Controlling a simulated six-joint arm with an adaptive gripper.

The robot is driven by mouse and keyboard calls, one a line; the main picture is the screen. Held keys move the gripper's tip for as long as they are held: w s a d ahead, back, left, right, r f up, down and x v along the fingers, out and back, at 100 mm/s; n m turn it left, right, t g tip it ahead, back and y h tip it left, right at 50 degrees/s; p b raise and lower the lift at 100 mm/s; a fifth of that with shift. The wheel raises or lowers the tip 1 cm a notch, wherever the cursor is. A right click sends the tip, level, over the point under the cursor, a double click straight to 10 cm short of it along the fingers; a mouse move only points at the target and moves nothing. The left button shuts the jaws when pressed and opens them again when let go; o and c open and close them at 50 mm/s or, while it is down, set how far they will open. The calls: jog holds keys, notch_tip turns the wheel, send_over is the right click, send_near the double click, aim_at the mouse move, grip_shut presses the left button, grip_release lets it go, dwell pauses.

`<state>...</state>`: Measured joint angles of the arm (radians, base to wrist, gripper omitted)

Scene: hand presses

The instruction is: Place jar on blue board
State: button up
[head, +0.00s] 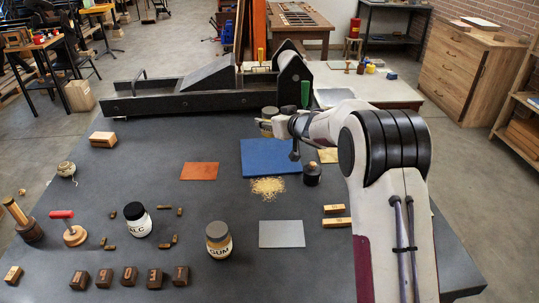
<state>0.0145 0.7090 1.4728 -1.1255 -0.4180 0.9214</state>
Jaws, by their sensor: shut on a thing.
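The blue board (262,160) lies flat on the dark table near the middle. My gripper (276,122) is above and behind the board's far edge in the picture. It is shut on a small jar (266,127) with a grey-brown top and a pale side, partly hidden by the fingers. I cannot tell how high the jar is held. Two other jars stand upright nearer the front: a white jar with a black lid (138,221) and a jar labelled GUM (219,243).
An orange-brown board (199,171) lies left of the blue one, a grey plate (282,234) in front. Tan crumbs (267,188) and a dark, knobbed object (312,174) sit by its near edge. A long black press (200,90) stands behind. Lettered blocks (129,277) line the front left.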

jog(key=shift+f, duration=0.1)
dwell(0.3)
send_over(271, 160)
jog(key=shift+w+a+f, duration=0.1)
jog(key=shift+w+f, duration=0.05)
jog(key=shift+f, duration=2.9)
jog(key=shift+f, duration=1.85)
jog(key=shift+f, duration=0.15)
jog(key=o, duration=1.3)
